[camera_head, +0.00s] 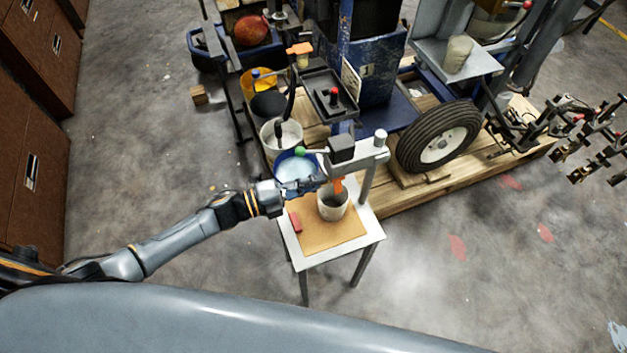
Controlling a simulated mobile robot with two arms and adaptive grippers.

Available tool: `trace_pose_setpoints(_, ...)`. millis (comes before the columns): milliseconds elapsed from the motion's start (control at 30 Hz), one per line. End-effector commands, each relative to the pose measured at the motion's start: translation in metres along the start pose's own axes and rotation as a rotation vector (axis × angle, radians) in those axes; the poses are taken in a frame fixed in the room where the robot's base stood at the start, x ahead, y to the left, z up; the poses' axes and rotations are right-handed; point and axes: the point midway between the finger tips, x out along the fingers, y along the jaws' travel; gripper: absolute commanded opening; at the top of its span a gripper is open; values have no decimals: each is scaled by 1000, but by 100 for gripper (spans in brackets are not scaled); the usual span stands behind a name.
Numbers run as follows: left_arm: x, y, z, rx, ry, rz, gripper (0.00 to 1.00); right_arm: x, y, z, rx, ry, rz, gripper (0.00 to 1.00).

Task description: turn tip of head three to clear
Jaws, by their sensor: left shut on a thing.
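A spray head with a black block (341,149) hangs from a grey post and arm (372,155) on a small table. An orange tip (338,186) points down from it, over a white cup (333,204). My left gripper (320,182) reaches in from the left at the height of the orange tip and is shut on it, as far as this small view shows. The tip's exact setting is too small to read. No number shows on this head. More heads with orange parts (585,150) sit at the far right. My right gripper is not in view.
The small table (314,260) bears a brown mat (322,236) and a red block (295,222). Behind it stand a blue bucket (296,172), a white bucket (281,133) and the striper with its wheel (438,137). Brown cabinets (35,130) line the left.

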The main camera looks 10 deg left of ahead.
Motion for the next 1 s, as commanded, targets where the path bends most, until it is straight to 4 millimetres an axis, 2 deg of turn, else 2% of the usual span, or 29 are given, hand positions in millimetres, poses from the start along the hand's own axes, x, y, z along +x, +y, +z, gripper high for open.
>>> trace_pose_setpoints(167,1,-3,0,-163,0,0,0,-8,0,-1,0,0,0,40)
trace_pose_setpoints(500,1,-2,0,-718,1,0,0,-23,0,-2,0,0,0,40)
trace_pose_setpoints(633,2,-2,0,-797,1,-2,0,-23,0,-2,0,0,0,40)
trace_pose_setpoints(867,2,-1,0,-801,2,-2,0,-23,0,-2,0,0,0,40)
trace_pose_setpoints(1000,2,-2,0,-935,2,0,0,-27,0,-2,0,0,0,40)
